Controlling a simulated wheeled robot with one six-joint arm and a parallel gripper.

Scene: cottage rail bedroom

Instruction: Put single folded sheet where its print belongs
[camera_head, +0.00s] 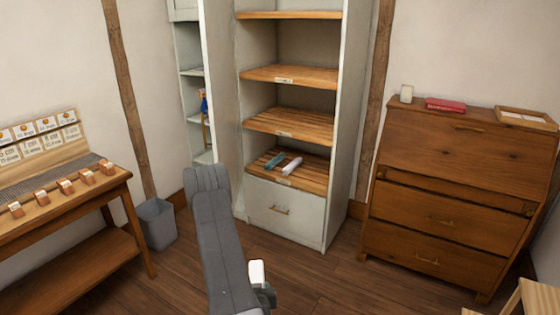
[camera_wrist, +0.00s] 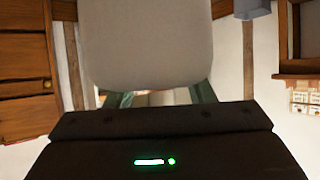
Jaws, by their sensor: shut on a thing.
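My gripper (camera_wrist: 160,97) is at the bottom middle of the wrist view, with a green finger on each side. It is shut on a plain pale grey-white piece, which looks like the folded sheet (camera_wrist: 148,40); I see no print on it from here. In the head view a small white part of it (camera_head: 257,271) shows at the end of my grey arm, and the arm hides most of the gripper. The open shelf unit (camera_head: 340,120) stands ahead, with wooden shelves bearing small labels too small to read. A teal roll (camera_head: 274,160) and a white roll (camera_head: 292,165) lie on its lowest shelf.
At left are a table (camera_head: 60,210) with several small wooden blocks, a card board (camera_head: 40,140) and a grey bin (camera_head: 156,223). The upper shelves look empty.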

